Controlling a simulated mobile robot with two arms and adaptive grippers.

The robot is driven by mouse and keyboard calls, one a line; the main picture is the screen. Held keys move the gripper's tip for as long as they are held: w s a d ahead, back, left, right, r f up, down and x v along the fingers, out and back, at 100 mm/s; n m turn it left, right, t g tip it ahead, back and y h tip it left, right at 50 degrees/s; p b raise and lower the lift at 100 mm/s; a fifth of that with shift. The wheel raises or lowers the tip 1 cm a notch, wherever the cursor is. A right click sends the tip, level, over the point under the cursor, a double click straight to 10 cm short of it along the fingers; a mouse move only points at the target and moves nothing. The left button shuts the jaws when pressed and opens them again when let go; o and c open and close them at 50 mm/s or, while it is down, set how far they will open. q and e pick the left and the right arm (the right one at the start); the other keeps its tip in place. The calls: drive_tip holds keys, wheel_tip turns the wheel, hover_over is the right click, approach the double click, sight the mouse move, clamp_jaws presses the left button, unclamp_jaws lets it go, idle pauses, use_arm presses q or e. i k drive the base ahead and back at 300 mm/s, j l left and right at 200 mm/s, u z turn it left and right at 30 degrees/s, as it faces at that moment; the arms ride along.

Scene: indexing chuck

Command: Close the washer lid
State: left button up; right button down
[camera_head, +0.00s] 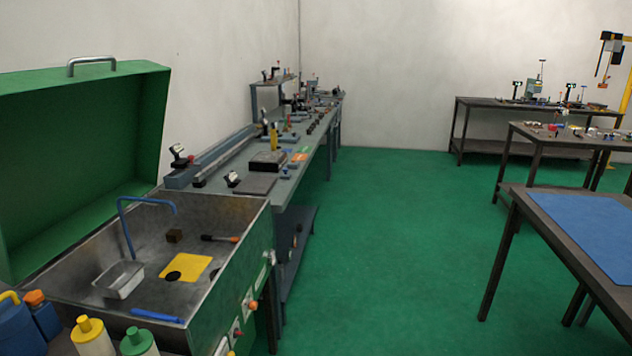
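The washer lid (84,135) is a large green box-like cover at the left. It stands open, raised upright behind the basin, with its hollow inside facing me. A grey bar handle (91,64) sits on its top edge. The washer basin (226,222) is an open metal tub below the lid. Neither of my grippers shows.
Bottles with yellow (92,340) and green caps (139,343) stand at the front left, beside blue containers (42,316). A long workbench (290,187) with tools runs behind the washer. Tables stand at the right, one with a blue mat (590,228). The green floor (400,250) between is clear.

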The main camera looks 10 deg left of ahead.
sight(75, 140)
drive_tip(key=i+u, duration=0.35)
drive_tip(key=i+l+u, duration=0.3)
drive_tip(key=i, duration=0.2)
drive_tip(key=i+l+u, duration=0.35)
drive_tip(key=i+j, duration=0.05)
drive_tip(key=j, duration=0.05)
